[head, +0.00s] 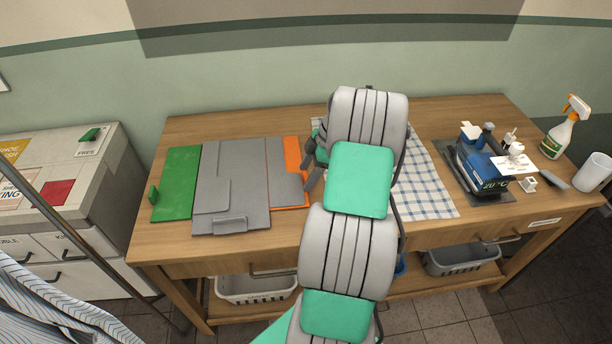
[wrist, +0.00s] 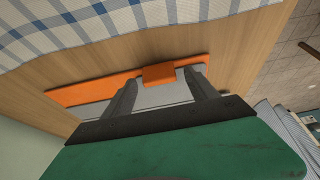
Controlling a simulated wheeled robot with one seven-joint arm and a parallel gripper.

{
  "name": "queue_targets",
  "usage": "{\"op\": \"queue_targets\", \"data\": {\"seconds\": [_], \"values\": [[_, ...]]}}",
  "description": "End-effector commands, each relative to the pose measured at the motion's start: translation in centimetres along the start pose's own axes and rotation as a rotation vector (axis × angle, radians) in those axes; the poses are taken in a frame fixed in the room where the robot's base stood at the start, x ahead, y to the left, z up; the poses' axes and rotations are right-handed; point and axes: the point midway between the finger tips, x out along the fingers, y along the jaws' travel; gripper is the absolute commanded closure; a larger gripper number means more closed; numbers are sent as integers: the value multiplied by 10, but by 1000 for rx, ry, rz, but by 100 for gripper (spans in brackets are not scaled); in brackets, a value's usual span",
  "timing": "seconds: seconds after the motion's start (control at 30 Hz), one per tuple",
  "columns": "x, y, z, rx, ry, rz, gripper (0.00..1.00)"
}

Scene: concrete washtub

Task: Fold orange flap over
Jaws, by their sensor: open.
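The folding board lies flat on the wooden table, with grey panels (head: 237,165), a green flap (head: 180,175) on its left and an orange flap (head: 292,152) on its right. My arm hides part of the orange flap's right side in the head view. The orange flap (wrist: 90,92) also shows as a strip in the wrist view, with a raised orange tab (wrist: 158,75) on its edge. My gripper (wrist: 161,80) is open, its fingers on either side of this tab. I cannot tell whether they touch it. In the head view my gripper (head: 310,168) is at the board's right edge.
A blue checked cloth (head: 432,188) lies right of the board, partly behind my arm. Further right are a blue appliance (head: 470,165) on a dark mat, a spray bottle (head: 560,135) and a white cup (head: 593,172). Baskets (head: 250,290) stand on the lower shelf.

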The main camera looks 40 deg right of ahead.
Motion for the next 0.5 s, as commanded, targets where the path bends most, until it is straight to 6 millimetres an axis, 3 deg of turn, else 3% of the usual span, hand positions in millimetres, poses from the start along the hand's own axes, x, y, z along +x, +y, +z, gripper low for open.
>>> {"op": "queue_targets", "data": {"seconds": [0.13, 0.37, 0.5], "values": [[12, 0, 0, 0, -1, 0, 33], [14, 0, 0, 1, -2, 0, 33], [14, 0, 0, 2, -2, 0, 44]]}}
